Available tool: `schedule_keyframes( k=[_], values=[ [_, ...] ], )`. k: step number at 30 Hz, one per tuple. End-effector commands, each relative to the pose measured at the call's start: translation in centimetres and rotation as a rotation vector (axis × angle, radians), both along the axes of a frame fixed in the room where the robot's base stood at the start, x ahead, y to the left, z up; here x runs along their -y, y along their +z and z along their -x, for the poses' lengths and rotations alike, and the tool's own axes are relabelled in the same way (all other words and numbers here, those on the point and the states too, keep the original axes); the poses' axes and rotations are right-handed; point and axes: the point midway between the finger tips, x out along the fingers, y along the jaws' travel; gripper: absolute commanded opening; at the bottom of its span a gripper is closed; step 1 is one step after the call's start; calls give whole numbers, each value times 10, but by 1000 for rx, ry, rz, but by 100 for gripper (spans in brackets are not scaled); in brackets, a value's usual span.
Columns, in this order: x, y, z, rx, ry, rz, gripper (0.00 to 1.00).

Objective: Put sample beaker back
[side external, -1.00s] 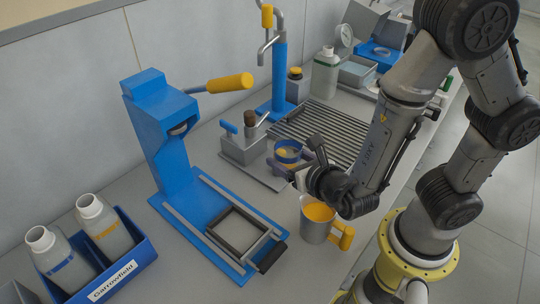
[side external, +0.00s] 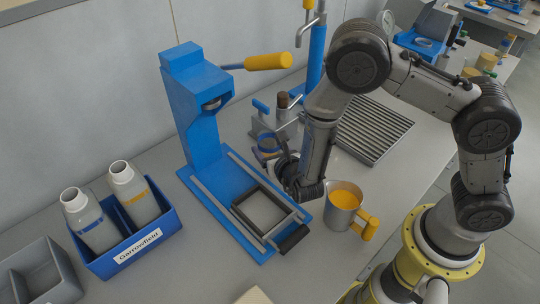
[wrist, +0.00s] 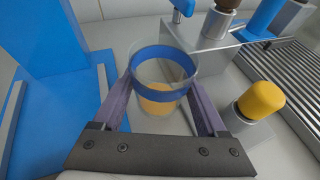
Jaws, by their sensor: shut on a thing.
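The sample beaker (wrist: 165,75) is a clear cup with a blue band and some orange-yellow material at its bottom. My gripper (wrist: 160,90) is shut on it, one finger on each side, in the wrist view. In the side external view the beaker (side external: 267,146) is partly hidden by my wrist, and my gripper (side external: 276,160) is only partly seen. It is between the blue press (side external: 195,110) and the grey block with a blue lever (side external: 268,123). I cannot tell how high the beaker is above the bench.
A metal jug with a yellow handle (side external: 342,208) stands right of the press's sliding frame (side external: 262,210). A blue bottle caddy (side external: 128,245) and a grey divided tray (side external: 40,272) are at left. A ribbed grate (side external: 375,130) lies behind. The press's yellow-gripped lever (side external: 268,62) sticks out above.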

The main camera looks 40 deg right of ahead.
Motion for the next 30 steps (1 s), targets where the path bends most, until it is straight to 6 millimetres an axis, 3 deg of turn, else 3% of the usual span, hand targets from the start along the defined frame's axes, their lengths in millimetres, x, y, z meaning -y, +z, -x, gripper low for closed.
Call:
schedule_keyframes(
  k=[6,18,19,23,30],
  values=[
    [1,-26,1,-3,-1,2,0],
    [0,-30,2,-2,0,2,0],
    [0,-31,1,-3,0,1,77],
    [0,-30,2,-2,-1,0,100],
    [0,-29,1,-1,-1,1,100]
  ],
)
